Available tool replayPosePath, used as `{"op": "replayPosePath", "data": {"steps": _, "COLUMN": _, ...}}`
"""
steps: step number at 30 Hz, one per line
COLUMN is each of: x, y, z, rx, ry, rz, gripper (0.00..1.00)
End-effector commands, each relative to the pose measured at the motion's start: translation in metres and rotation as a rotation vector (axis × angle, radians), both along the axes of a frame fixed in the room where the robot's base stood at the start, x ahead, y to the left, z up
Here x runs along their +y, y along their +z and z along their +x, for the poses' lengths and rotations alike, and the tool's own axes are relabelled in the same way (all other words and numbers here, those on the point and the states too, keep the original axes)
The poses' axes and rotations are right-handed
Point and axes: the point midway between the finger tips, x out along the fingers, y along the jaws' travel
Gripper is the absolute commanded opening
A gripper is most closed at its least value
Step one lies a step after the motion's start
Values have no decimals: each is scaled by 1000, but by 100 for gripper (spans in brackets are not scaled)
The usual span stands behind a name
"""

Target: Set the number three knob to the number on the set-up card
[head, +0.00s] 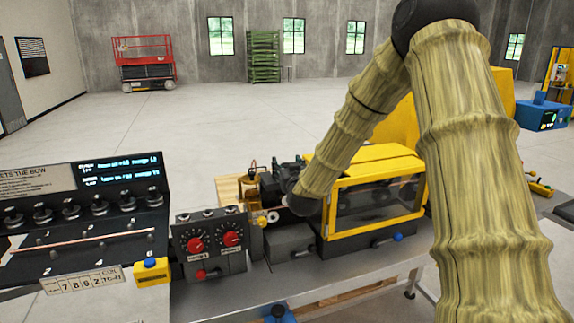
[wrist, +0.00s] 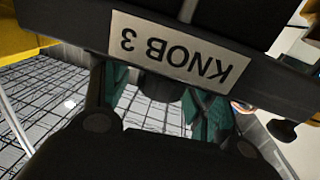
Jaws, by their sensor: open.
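In the wrist view a pale label (wrist: 170,47) reading "KNOB 3" appears upside down on a dark bar. Just below it a dark rounded knob (wrist: 160,87) shows between my gripper's teal finger pads. My gripper (wrist: 160,108) is open, with one pad on each side of the knob; I cannot tell whether either touches it. The knob's setting cannot be read. In the head view my arm reaches down beside the yellow-framed machine, and the fingers cannot be made out. No set-up card can be identified for certain; a plate with digits (head: 82,280) hangs at the lower left.
A dark panel (head: 140,196) with several black knobs and a lit display stands at the left. A grey box with two red dials (head: 212,241) and a yellow-framed cabinet (head: 375,205) stand close by on the bench. Open floor lies behind.

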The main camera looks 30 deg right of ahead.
Motion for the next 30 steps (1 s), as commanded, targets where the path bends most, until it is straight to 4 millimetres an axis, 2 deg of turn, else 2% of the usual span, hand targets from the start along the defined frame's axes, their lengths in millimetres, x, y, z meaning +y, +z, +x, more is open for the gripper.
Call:
{"op": "replayPosePath", "data": {"steps": 5, "x": 0, "y": 0, "z": 0, "rx": 0, "ry": 0, "rz": 0, "gripper": 59}}
{"op": "replayPosePath", "data": {"steps": 13, "x": 0, "y": 0, "z": 0, "rx": 0, "ry": 0, "rz": 0, "gripper": 13}}
{"op": "replayPosePath", "data": {"steps": 20, "x": -1, "y": -2, "z": 0, "rx": -2, "ry": 19, "rz": 0, "gripper": 13}}
{"op": "replayPosePath", "data": {"steps": 30, "x": -1, "y": -2, "z": 0, "rx": -4, "ry": 160, "rz": 1, "gripper": 13}}
